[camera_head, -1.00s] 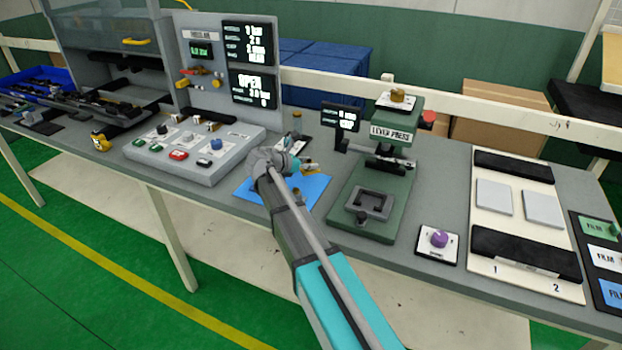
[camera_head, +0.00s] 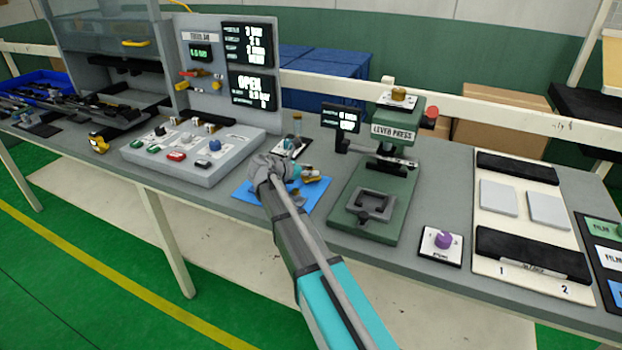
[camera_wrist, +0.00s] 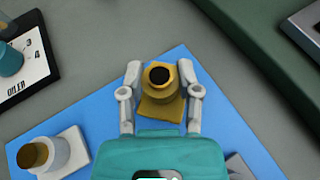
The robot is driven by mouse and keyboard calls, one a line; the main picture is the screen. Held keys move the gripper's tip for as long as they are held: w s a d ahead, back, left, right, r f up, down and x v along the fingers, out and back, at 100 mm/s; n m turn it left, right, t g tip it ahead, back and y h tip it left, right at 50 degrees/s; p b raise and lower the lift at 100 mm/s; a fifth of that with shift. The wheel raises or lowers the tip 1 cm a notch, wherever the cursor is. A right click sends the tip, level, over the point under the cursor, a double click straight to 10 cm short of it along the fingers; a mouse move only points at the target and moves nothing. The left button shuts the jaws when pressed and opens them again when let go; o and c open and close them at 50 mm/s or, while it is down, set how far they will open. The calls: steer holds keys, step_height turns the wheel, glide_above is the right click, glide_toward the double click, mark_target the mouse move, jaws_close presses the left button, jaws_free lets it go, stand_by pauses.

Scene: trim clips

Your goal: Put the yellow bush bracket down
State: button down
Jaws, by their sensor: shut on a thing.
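The yellow bush bracket (camera_wrist: 160,107) is a yellow block with a round collar and a dark bore, seen from above in the wrist view. My gripper (camera_wrist: 160,94) is shut on it, one grey finger on each side. In the head view, my gripper (camera_head: 308,175) is low over the blue mat (camera_head: 243,193), left of the lever press. The bracket shows there only as a small yellow patch (camera_head: 312,180), partly hidden by my gripper. It is over the blue mat (camera_wrist: 110,100); I cannot tell whether it touches the mat.
A white block with a brown-topped cylinder (camera_wrist: 60,152) is on the mat, left of my gripper. The oiler (camera_wrist: 20,70) stands beyond the mat at upper left. The green lever press (camera_head: 372,205) stands to the right, and the button panel (camera_head: 200,160) to the left.

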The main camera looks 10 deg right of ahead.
steer(key=shift+f+b, duration=0.35)
steer(key=shift+f, duration=0.3)
steer(key=shift+f, duration=0.1)
steer(key=shift+c, duration=1.5)
jaws_free()
steer(key=shift+r, duration=0.25)
steer(key=shift+s+a+r+p, duration=0.15)
steer(key=shift+s+a+p, duration=0.05)
steer(key=shift+a+p, duration=0.15)
steer(key=p+v, duration=0.3)
steer(key=v, duration=0.6)
steer(key=shift+s+a+r+p, duration=0.1)
steer(key=shift+a+r+p, duration=0.1)
steer(key=shift+a+p, duration=0.15)
steer(key=shift+s+a+r, duration=0.15)
steer(key=shift+s+a, duration=0.15)
steer(key=shift+a, duration=0.25)
